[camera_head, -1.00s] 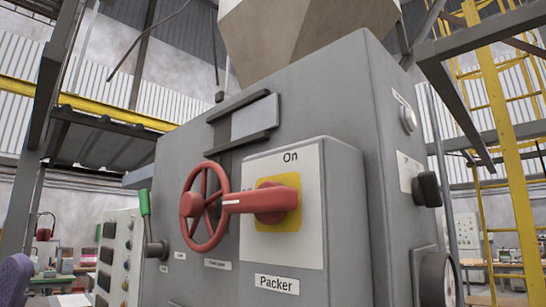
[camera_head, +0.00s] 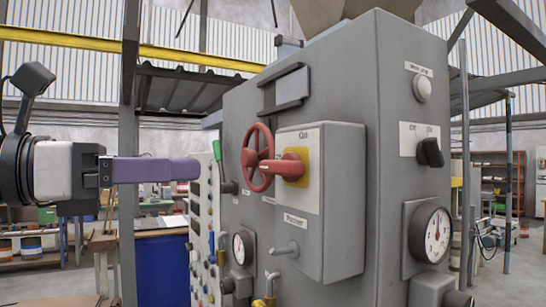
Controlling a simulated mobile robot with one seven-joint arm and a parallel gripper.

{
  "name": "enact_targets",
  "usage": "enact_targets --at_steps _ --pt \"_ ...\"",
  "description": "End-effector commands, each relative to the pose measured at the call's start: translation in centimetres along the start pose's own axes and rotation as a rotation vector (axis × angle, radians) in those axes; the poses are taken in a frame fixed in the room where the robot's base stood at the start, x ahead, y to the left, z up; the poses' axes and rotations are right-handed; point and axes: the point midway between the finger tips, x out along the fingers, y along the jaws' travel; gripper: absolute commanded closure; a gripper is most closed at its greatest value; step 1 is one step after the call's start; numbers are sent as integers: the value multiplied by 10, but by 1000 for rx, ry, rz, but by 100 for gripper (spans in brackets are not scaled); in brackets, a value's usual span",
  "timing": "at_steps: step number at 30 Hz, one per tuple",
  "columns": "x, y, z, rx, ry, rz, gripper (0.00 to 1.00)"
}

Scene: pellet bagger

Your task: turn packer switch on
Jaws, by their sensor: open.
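The packer switch is a red rotary handle (camera_head: 284,167) on a yellow plate. It sits on a grey box (camera_head: 343,220) labelled "Packer", with "On" marked above the handle. The handle lies level and points left, away from the "On" mark. My gripper (camera_head: 198,169) is at the left, with purple fingers pointing right towards the machine. It is open and empty, seen side-on so that the fingers overlap. It is at about the handle's height in the picture and apart from it.
A red handwheel (camera_head: 257,157) is just behind the switch handle. A green-tipped lever (camera_head: 219,165) and a control panel (camera_head: 202,225) with knobs stand between my gripper and the box. A black switch (camera_head: 430,153) and a gauge (camera_head: 430,232) are on the right face.

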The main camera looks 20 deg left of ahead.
Motion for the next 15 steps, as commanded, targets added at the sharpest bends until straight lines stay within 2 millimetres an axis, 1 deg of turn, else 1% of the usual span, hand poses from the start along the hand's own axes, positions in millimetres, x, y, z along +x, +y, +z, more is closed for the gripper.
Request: enact_targets --at_steps 5,15 --pt "22 0 2 1 2 -3 2" --pt "94 -1 3 0 0 -5 2"
